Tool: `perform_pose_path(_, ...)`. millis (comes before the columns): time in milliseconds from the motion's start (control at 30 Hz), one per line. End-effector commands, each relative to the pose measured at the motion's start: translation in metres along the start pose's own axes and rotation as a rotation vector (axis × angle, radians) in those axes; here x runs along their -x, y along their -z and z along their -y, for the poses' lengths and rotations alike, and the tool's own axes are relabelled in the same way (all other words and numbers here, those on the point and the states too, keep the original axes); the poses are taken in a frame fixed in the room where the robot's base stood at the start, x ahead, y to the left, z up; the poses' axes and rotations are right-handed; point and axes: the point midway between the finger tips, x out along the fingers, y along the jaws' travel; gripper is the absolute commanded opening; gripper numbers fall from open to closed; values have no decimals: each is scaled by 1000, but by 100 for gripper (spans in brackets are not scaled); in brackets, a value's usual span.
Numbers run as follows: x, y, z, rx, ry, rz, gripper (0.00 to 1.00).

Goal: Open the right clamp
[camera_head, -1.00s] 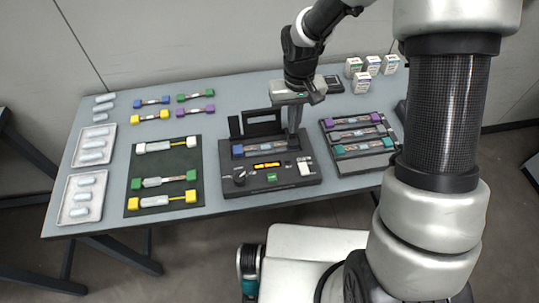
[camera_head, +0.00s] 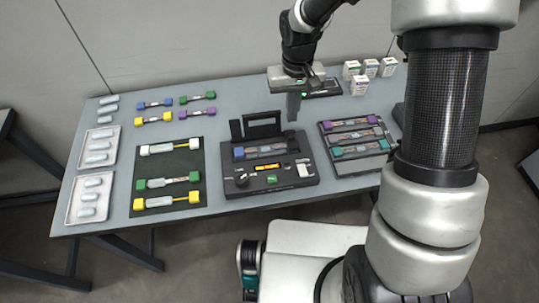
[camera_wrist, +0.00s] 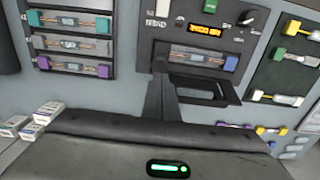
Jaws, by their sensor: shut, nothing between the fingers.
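The splicer (camera_head: 270,180) stands on the table, with its windowed lid (camera_head: 262,125) raised at the back. A holder (camera_head: 265,152) with coloured ends lies across it. A dark flap (camera_head: 236,130) stands up at its left rear. The right clamp is at the holder's right end; it is small and dark, and I cannot tell its position clearly. My gripper (camera_head: 293,106) is shut and empty, above and behind the right rear of the splicer. In the wrist view my gripper (camera_wrist: 160,95) overlaps the region beside the splicer (camera_wrist: 205,45) and its lid (camera_wrist: 205,92), partly hiding the right side.
A rack (camera_head: 370,165) with several coloured holders stands close right of the splicer. A dark mat (camera_head: 194,160) with holders lies to the left. Pale trays (camera_head: 68,205) are far left.

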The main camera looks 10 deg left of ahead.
Motion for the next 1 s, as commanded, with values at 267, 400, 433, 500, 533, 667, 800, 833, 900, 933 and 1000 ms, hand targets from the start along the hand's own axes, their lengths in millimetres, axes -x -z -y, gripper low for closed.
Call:
perform_pose_path(267,24,8,0,1,0,0,0)
perform_pose_path(400,34,12,0,1,0,-1,0)
perform_pose_path(433,35,13,0,1,0,-1,0)
perform_pose_path(500,38,14,0,1,0,-1,0)
perform_pose_path(533,38,14,0,1,0,0,0)
perform_pose_path(667,38,14,0,1,0,0,0)
perform_pose_path(800,38,14,0,1,0,0,0)
perform_pose_path(833,38,14,0,1,0,0,0)
perform_pose_path(900,38,14,0,1,0,0,0)
perform_pose_path(933,38,14,0,1,0,0,0)
perform_pose_path(1000,38,14,0,0,0,-1,0)
